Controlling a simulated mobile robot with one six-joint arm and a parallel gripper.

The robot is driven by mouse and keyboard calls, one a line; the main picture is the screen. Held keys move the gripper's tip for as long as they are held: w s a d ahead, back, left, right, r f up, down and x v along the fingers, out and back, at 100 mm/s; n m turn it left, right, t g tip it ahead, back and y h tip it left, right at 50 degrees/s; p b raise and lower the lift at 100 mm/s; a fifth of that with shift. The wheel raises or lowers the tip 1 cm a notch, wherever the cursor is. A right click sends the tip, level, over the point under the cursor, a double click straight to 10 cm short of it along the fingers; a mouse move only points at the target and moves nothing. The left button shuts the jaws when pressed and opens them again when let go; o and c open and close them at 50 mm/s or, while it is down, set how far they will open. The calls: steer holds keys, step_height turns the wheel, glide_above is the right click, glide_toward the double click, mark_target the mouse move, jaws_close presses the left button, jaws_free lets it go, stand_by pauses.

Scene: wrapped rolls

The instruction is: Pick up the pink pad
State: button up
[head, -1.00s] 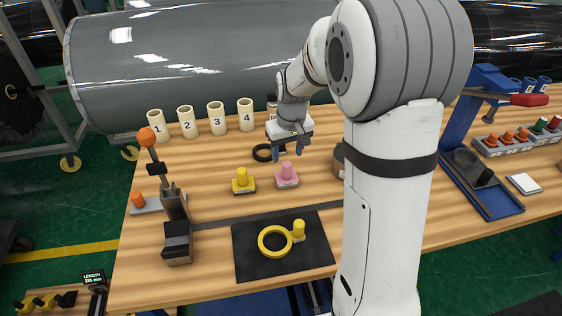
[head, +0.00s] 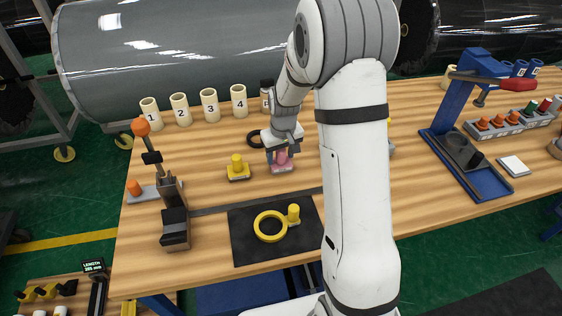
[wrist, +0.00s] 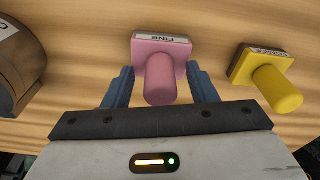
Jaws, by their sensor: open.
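The pink pad (head: 282,164) stands upright on the wooden table, a flat base with a round knob on top. In the wrist view the pink pad (wrist: 160,75) sits between the two blue fingers, with a label reading "FINE" on its base edge. My gripper (head: 281,155) is over the pad, pointing down at it. In the wrist view my gripper (wrist: 160,88) is open, one finger on each side of the knob, with a gap visible on each side. The fingers partly hide the knob in the head view.
A yellow pad (head: 237,168) stands close to the left of the pink pad; it also shows in the wrist view (wrist: 270,80). A black mat (head: 245,247) with a yellow ring (head: 257,226) lies in front. Numbered cups (head: 209,105) line the back.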

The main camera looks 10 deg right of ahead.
steer(key=shift+c, duration=0.5)
steer(key=c, duration=1)
step_height(320, 180, up, 10)
steer(key=shift+r+b, duration=0.1)
steer(key=shift+b, duration=0.45)
steer(key=o, duration=0.5)
steer(key=c, duration=0.4)
steer(key=shift+o, duration=0.2)
